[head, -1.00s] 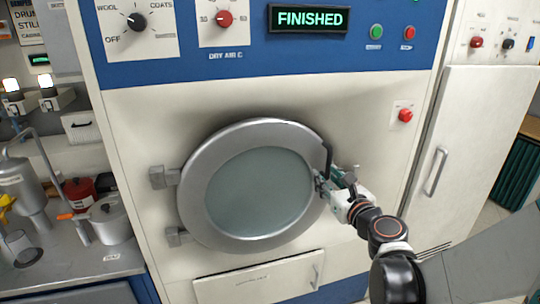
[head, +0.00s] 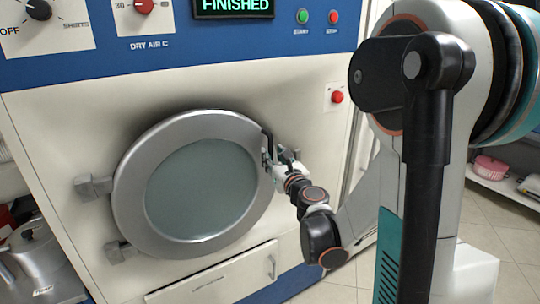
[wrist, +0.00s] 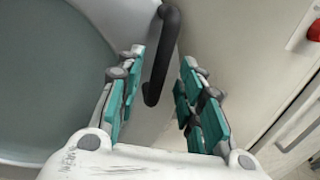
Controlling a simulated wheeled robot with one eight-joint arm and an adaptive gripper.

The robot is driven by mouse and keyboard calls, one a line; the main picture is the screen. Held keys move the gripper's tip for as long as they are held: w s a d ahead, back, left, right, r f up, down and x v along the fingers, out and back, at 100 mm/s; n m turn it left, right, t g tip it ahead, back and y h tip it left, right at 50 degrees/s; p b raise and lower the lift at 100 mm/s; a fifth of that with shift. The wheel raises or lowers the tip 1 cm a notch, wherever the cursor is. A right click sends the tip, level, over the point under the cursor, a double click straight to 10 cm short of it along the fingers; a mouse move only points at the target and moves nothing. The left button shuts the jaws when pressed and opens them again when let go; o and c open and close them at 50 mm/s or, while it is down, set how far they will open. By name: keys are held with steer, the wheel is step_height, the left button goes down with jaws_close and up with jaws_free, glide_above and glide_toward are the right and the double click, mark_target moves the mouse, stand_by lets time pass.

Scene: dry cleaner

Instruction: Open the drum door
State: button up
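The drum door (head: 130,190) is a round grey metal ring with a pale glass window (head: 200,190), hinged on its left. It looks closed against the machine front. Its black bar handle (head: 268,142) is at the upper right of the rim; it also shows in the wrist view (wrist: 160,60). My gripper (head: 272,162) is at the handle's lower part. In the wrist view, my gripper (wrist: 163,62) has its teal-padded fingers apart, with the handle's lower end between them and visible space on both sides. I cannot tell how deep the handle sits between the fingers.
Hinge blocks (head: 95,187) hold the door's left side. A lower panel with a small handle (head: 271,266) is beneath. A red button (head: 337,97) is to the upper right. The display (head: 234,6) reads FINISHED. A metal pot (head: 35,262) stands at left. Floor is open at right.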

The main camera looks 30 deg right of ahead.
mark_target(272, 153)
steer(key=shift+w+d, duration=0.2)
steer(key=shift+w, duration=1.45)
jaws_close()
